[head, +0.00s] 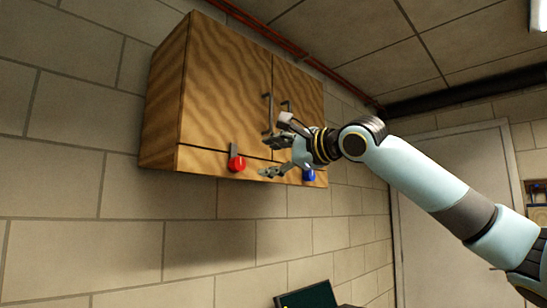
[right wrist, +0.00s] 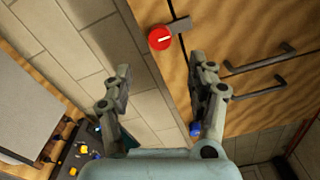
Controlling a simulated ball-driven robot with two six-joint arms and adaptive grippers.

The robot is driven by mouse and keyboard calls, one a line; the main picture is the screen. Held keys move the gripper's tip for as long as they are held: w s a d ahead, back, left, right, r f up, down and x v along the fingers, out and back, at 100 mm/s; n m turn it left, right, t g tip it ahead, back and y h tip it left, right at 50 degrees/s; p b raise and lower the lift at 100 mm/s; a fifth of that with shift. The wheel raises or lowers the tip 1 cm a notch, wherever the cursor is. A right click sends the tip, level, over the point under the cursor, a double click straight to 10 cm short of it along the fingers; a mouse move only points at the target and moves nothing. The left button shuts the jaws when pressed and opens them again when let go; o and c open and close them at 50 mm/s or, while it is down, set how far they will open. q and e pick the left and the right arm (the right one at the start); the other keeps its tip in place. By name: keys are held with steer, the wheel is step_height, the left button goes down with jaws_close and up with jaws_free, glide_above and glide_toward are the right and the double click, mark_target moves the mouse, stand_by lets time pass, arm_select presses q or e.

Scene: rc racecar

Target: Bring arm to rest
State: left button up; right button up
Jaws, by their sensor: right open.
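My right arm (head: 430,185) reaches in from the right in the head view. Its right gripper (head: 268,157) is open and empty in front of the lower part of a wooden wall cabinet (head: 225,90). The right wrist view shows both fingers (right wrist: 160,85) spread apart with nothing between them. A red round knob (head: 236,163) hangs at the cabinet's lower edge, left of the gripper; it also shows in the right wrist view (right wrist: 160,38). A blue knob (head: 308,176) is partly hidden behind the gripper. My left gripper is not in view.
The cabinet doors look shut, with two dark handles (right wrist: 262,60) close to the gripper. A block wall (head: 120,240) lies behind. A dark screen (head: 308,296) stands below. A grey door (head: 450,170) is at the right.

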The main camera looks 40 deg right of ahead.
steer(key=shift+s+a, duration=0.1)
steer(key=shift+s, duration=0.25)
stand_by(0.4)
